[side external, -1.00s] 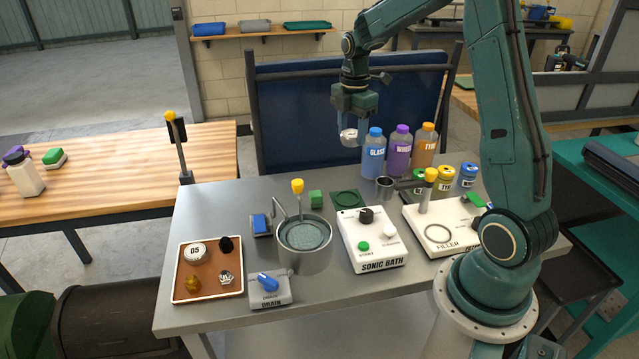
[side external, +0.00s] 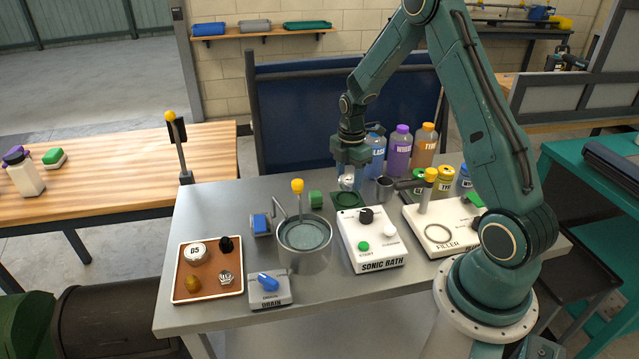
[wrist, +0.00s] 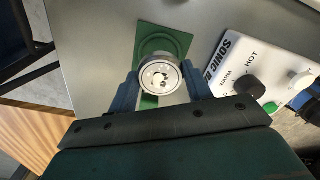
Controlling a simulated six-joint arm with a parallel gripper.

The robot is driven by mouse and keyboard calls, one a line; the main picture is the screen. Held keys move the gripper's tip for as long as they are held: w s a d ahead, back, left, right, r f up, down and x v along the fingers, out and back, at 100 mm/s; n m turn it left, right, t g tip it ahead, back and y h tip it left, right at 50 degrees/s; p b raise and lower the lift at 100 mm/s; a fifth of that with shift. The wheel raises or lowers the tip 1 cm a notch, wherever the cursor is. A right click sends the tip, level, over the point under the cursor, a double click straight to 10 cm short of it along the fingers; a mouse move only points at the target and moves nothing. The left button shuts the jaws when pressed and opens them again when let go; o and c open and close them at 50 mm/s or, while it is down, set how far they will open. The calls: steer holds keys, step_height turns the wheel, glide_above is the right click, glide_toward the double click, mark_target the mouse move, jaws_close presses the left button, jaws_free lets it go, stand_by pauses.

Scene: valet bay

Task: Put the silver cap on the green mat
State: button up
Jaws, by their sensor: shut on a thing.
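The silver cap (wrist: 160,76) is round and metallic, held between the two blue fingers of my gripper (wrist: 162,88). In the side external view my gripper (side external: 349,178) is low over the back of the grey table, with the cap (side external: 347,183) at its fingertips. The green mat (wrist: 146,35) is a square with a ring marked on it. In the wrist view the cap covers part of its near side. In the side external view the mat (side external: 346,201) lies just below the cap. I cannot tell whether cap and mat touch.
A round basin (side external: 304,250) and brown tray (side external: 208,299) are further left.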

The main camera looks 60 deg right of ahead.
mark_target(348, 188)
steer(key=shift+f, duration=0.1)
steer(key=shift+f, duration=2)
steer(key=shift+f, duration=0.1)
steer(key=o, duration=1)
steer(key=shift+c, duration=0.2)
step_height(348, 188, up, 12)
steer(key=shift+r, duration=0.1)
steer(key=shift+r, duration=0.1)
